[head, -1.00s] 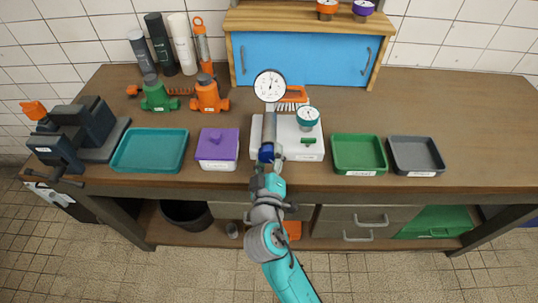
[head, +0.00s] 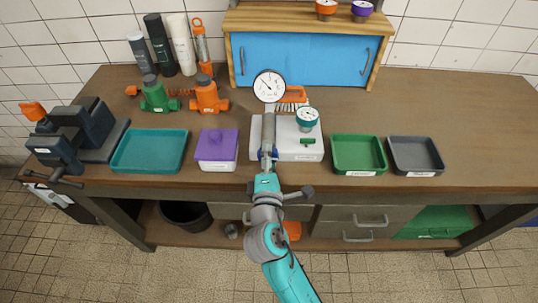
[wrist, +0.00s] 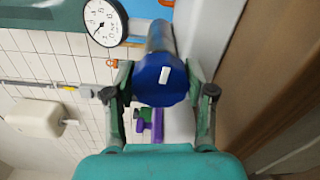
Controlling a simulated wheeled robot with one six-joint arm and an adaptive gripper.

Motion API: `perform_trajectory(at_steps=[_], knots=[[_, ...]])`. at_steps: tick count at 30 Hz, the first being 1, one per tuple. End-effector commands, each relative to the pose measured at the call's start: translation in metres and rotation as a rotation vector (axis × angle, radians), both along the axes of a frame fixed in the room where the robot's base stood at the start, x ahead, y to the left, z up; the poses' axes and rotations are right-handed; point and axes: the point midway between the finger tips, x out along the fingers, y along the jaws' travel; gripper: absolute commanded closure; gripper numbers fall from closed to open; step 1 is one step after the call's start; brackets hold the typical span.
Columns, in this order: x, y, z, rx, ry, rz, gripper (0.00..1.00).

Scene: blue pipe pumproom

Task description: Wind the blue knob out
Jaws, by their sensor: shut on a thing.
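The blue knob (wrist: 162,80) is a round cap with a small white mark, at the end of a grey metal cylinder (head: 268,130). In the wrist view it sits between the two fingers of my gripper (wrist: 160,90), which is shut on it. In the head view my gripper (head: 268,157) is at the front of the white base (head: 302,150), and only slivers of blue show around the fingers. A white dial gauge (head: 269,85) stands behind the cylinder and also shows in the wrist view (wrist: 104,22).
A smaller teal gauge (head: 307,118) and a green piece (head: 308,141) are on the white base. A purple-lidded box (head: 216,146) and teal tray (head: 150,152) lie left. A green tray (head: 358,154) and grey tray (head: 416,155) lie right. The bench's right end is clear.

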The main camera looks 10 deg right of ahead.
Motion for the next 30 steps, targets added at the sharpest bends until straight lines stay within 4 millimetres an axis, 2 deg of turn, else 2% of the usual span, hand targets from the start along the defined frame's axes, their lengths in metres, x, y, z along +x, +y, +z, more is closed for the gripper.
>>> perform_trajectory(at_steps=[30], knots=[[0.0002, 0.002, 0.0006, -0.95, 0.171, 0.002, 0.81]])
